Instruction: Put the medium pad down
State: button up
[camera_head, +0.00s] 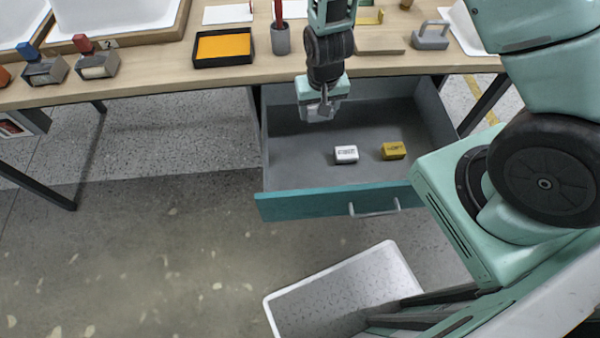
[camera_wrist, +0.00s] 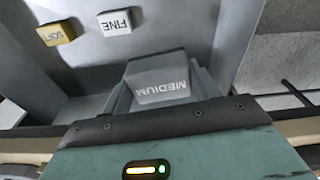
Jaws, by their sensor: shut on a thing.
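The medium pad (camera_wrist: 158,80) is a grey block with "MEDIUM" printed on it, held between the fingers of my gripper (camera_wrist: 160,92) in the wrist view. In the head view my gripper (camera_head: 320,112) points down over the back left part of the open drawer (camera_head: 300,165). The pad there is small and mostly hidden by the fingers. Whether it touches the drawer floor is not clear. A white pad marked "FINE" (camera_wrist: 115,22) and a yellow pad marked "SOFT" (camera_wrist: 57,33) lie in the drawer, apart from my gripper. In the head view the white one (camera_head: 346,154) is left of the yellow one (camera_head: 393,150).
The wooden desk top (camera_head: 380,65) runs behind and above the drawer. It carries an orange ink pad (camera_head: 224,46), a grey cup (camera_head: 281,40), stamps (camera_head: 98,65) and a grey handled block (camera_head: 431,36). A white bin (camera_head: 345,290) stands on the floor in front. The drawer's left floor is clear.

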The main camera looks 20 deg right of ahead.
jog(key=m+b, duration=0.1)
jog(key=b, duration=0.5)
send_over(303, 161)
notch_tip(303, 161, down, 8)
notch_tip(303, 161, down, 10)
jog(key=shift+s+b, duration=0.15)
jog(key=shift+b, duration=0.15)
